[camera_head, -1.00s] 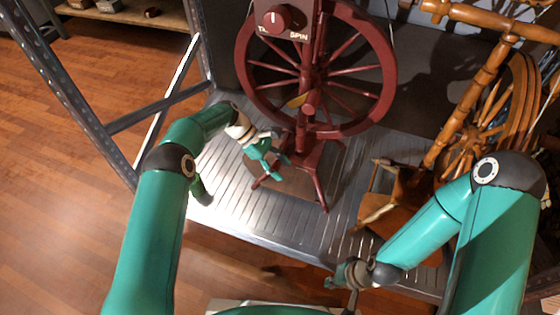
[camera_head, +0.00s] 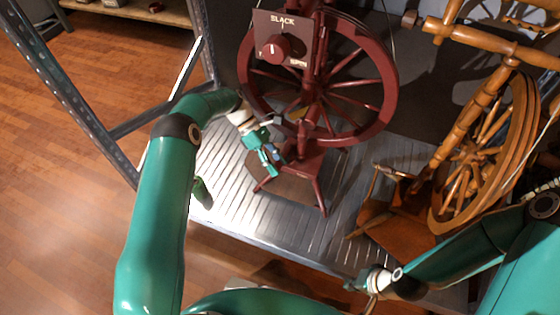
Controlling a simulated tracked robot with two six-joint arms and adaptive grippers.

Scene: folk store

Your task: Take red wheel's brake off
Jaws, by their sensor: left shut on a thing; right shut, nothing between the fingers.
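The dark red spinning wheel (camera_head: 383,112) stands upright on the slatted metal shelf. The panel reads "SLACK" at the top and "SPIN" at lower right; the left label is partly unreadable. My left gripper (camera_head: 272,162) is below the panel, in front of the wheel's lower left side. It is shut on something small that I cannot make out. My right gripper (camera_head: 360,280) is shut and empty near the shelf's front edge, away from the red wheel.
A light brown wooden spinning wheel (camera_head: 437,215) stands close on the right. A metal rack post (camera_head: 70,105) rises at the left.

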